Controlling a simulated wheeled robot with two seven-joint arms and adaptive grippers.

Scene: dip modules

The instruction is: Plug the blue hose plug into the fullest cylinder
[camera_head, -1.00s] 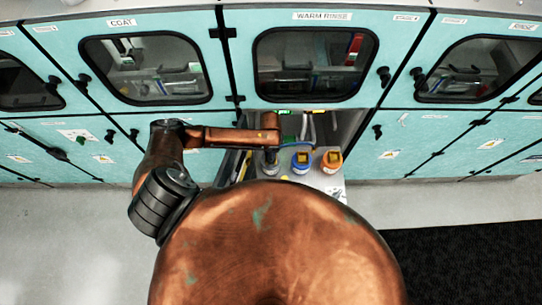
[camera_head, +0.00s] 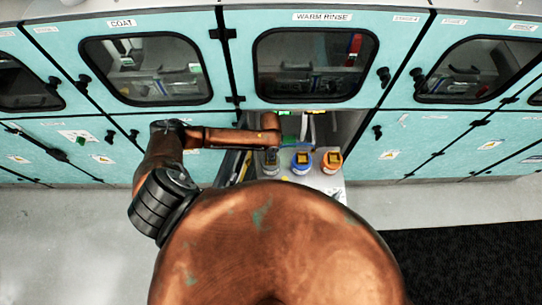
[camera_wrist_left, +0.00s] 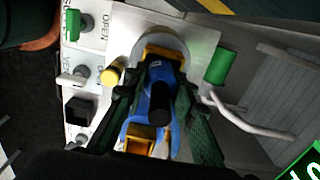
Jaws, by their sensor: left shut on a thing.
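In the head view my left gripper (camera_head: 270,148) points down over the leftmost, grey-topped cylinder (camera_head: 270,166). Beside it stand a blue-collared cylinder (camera_head: 302,163) and an orange-collared cylinder (camera_head: 332,161), both with yellow square tops. In the left wrist view the dark green fingers of my left gripper (camera_wrist_left: 160,98) are shut on the blue hose plug (camera_wrist_left: 161,78), with a black end facing the camera. A round grey rim with yellow parts (camera_wrist_left: 165,40) lies just beyond the plug; whether they touch is unclear. Fill levels cannot be read. My right gripper is out of view.
The cylinders stand on a pale pulled-out tray (camera_head: 335,184) below the warm rinse window. In the wrist view a panel with knobs (camera_wrist_left: 83,75) is at left, a green block (camera_wrist_left: 220,66) and a pale curved tube (camera_wrist_left: 240,120) at right. Closed teal cabinet doors (camera_head: 450,135) flank the opening.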

